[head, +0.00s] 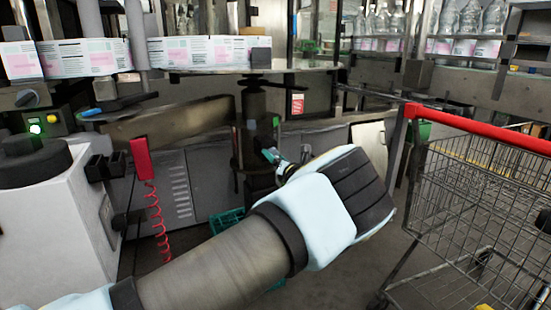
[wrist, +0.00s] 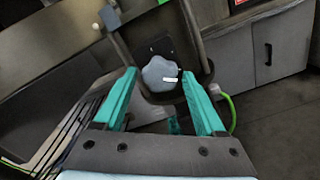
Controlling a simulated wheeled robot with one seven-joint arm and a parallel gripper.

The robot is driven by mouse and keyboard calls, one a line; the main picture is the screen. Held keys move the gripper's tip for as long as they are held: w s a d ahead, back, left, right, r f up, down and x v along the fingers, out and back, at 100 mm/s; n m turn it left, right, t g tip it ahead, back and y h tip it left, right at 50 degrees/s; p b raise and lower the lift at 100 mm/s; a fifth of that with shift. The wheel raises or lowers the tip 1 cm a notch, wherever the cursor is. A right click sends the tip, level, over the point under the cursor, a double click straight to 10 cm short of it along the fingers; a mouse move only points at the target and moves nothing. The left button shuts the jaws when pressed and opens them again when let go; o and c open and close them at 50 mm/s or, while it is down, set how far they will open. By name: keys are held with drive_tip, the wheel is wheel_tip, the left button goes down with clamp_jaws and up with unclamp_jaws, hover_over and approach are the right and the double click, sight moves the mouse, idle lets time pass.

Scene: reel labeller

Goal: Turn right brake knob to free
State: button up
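A grey-blue lobed knob (wrist: 158,70) with a white pointer mark sits on a dark plate in the wrist view. The mark points to the right in that view. I take it as the right brake knob, though no readable label shows. My gripper (wrist: 160,76) is open, its two teal fingers apart on either side of the knob in the picture. I cannot tell whether they touch it. In the head view my gripper (head: 274,160) is mostly behind my own wrist, beside the dark upright post (head: 251,125). The knob cannot be made out there.
A wire trolley with a red handle (head: 480,128) stands close on the right. A red handset (head: 142,158) with a coiled cord hangs at left. Printed label reels (head: 85,57) and bottles (head: 470,20) line the machine above. A green cable (wrist: 232,112) runs right of the knob.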

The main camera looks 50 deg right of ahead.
clamp_jaws()
idle(0.3)
drive_tip(key=n+b, duration=1.2)
drive_tip(key=b, duration=0.3)
drive_tip(key=n+b, duration=1.1)
drive_tip(key=b, duration=0.4)
drive_tip(key=shift+f+n, duration=0.2)
drive_tip(key=shift+n, duration=0.2)
drive_tip(key=shift+r, duration=0.1)
